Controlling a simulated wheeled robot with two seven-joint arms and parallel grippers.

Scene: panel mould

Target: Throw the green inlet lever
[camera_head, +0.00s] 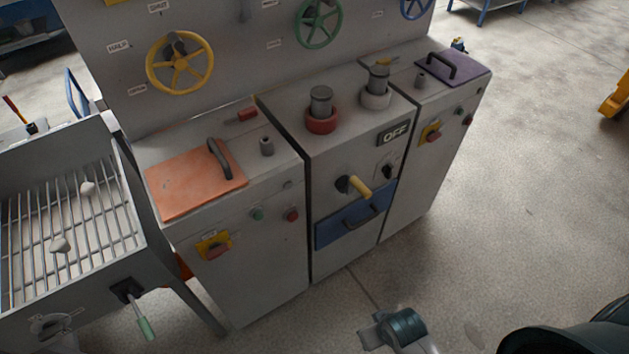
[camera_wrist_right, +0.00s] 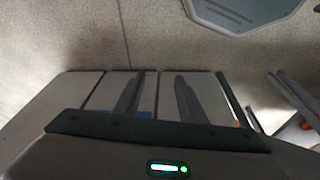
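A lever with a green grip (camera_head: 145,328) sticks out from a dark mount (camera_head: 127,290) on the front of the grey grated box (camera_head: 115,240) at the lower left of the head view. The grip hangs down and slightly right of the mount. My right gripper (camera_wrist_right: 158,97) shows in the right wrist view with its two dark fingers apart and nothing clearly between them. The lever is not recognisable in that view. My left gripper is not seen in either view.
Right of the box stands a grey cabinet row with an orange lid (camera_head: 190,188), a blue drawer (camera_head: 352,218) and a purple lid (camera_head: 455,70). A yellow handwheel (camera_head: 180,66) and a green handwheel (camera_head: 319,24) are on the panel behind.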

